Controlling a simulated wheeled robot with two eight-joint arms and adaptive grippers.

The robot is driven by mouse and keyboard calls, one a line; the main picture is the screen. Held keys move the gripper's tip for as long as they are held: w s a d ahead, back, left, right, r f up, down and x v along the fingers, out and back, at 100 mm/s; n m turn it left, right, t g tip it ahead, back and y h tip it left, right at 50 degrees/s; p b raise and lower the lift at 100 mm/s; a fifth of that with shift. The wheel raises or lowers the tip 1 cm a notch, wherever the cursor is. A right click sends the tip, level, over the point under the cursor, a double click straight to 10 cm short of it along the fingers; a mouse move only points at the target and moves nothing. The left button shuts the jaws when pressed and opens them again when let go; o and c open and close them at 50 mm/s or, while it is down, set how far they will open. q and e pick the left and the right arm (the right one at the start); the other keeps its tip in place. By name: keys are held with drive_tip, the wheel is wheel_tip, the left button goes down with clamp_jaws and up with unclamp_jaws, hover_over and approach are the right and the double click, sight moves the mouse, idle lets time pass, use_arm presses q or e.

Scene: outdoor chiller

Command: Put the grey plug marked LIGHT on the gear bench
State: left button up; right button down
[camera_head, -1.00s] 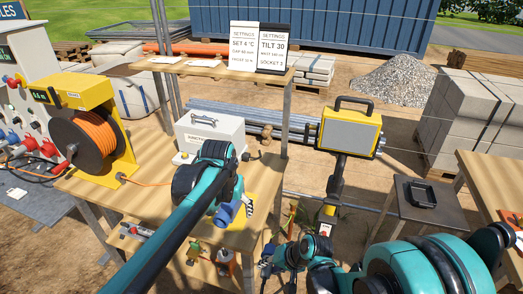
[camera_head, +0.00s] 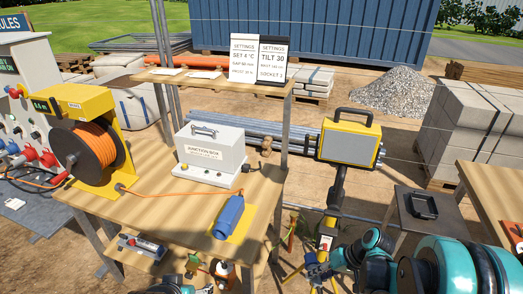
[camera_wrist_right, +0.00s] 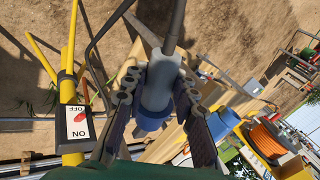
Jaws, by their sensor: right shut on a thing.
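A grey plug (camera_wrist_right: 158,92) with a blue end and a cable at its other end is between the fingers of my right gripper (camera_wrist_right: 159,80), which is shut on it. No LIGHT marking is readable on it. In the head view my right gripper (camera_head: 320,268) is low, beside the work light's post and right of the wooden bench (camera_head: 150,215). I cannot tell whether this bench is the gear bench. A blue connector (camera_head: 229,216) lies on a yellow plate on its top, with an orange cable. Only a little of my left arm shows at the bottom edge; its gripper is not visible.
The orange cable reel (camera_head: 92,145) and junction box (camera_head: 210,152) occupy the bench. A work light (camera_head: 348,140) stands behind my right gripper. A switch box marked ON and OFF (camera_wrist_right: 77,122) is close beside it in the wrist view. A grey stand (camera_head: 430,225) is at right.

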idle(0.3)
use_arm(q)
drive_tip(key=shift+c, duration=0.4)
drive_tip(key=w+d+r+n+g+h, duration=0.1)
drive_tip(key=w+d+r+n+g, duration=0.25)
drive_tip(key=w+d, duration=0.55)
drive_tip(key=w+d+r+n+g, duration=0.3)
drive_tip(key=w+d+n, duration=0.2)
drive_tip(key=w+d, duration=0.45)
wheel_tip(320, 180, down, 11)
drive_tip(key=d, duration=0.1)
drive_tip(key=shift+w+d, duration=0.15)
use_arm(e)
drive_tip(key=w+a+r+n+g, duration=0.4)
drive_tip(key=a+r+n, duration=0.4)
drive_tip(key=a+r, duration=0.3)
drive_tip(key=shift+w+a+r, duration=0.3)
drive_tip(key=shift+w+a, duration=0.05)
drive_tip(key=shift+a, duration=0.65)
use_arm(q)
drive_tip(key=shift+t, duration=0.25)
drive_tip(key=shift+c, duration=0.2)
drive_tip(key=c, duration=1.3)
use_arm(e)
drive_tip(key=c, duration=1.1)
unclamp_jaws()
drive_tip(key=shift+c, duration=0.2)
